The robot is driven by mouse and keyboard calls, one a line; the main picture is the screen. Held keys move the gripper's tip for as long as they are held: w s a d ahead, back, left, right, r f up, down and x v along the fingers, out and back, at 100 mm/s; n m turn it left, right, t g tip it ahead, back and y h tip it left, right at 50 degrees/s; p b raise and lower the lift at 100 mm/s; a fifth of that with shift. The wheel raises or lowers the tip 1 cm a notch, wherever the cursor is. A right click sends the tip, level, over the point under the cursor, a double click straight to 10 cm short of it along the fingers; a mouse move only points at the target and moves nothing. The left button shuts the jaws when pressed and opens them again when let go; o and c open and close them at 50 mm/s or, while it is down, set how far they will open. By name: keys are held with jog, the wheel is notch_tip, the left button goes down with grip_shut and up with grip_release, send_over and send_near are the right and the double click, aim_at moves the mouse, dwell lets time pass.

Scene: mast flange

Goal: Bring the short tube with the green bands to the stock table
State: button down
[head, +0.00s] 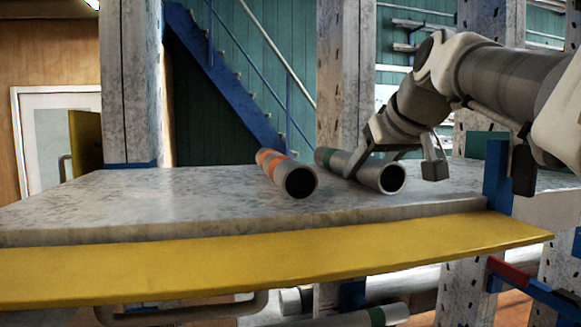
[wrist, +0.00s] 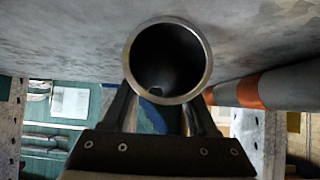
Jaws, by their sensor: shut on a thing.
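A grey tube (head: 382,177) with a green band at its far end is on the grey speckled shelf, its open end facing me. My gripper (head: 356,166) is shut on this tube, reaching down from the right. In the wrist view, the round open end of the held tube (wrist: 205,62) shows between the two fingers of my gripper (wrist: 160,98); its green band is hidden there. I cannot tell whether the tube touches the shelf. I cannot pick out a stock table for certain.
A tube with orange bands (head: 287,173) lies just left of the held tube; it also shows in the wrist view (wrist: 280,88). The grey shelf (head: 130,205) is clear on the left, with a yellow beam (head: 250,265) in front. More tubes (head: 376,317) show below. Grey uprights (head: 345,80) stand behind.

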jog(key=shift+r+p, duration=0.9)
jog(key=shift+r, duration=0.65)
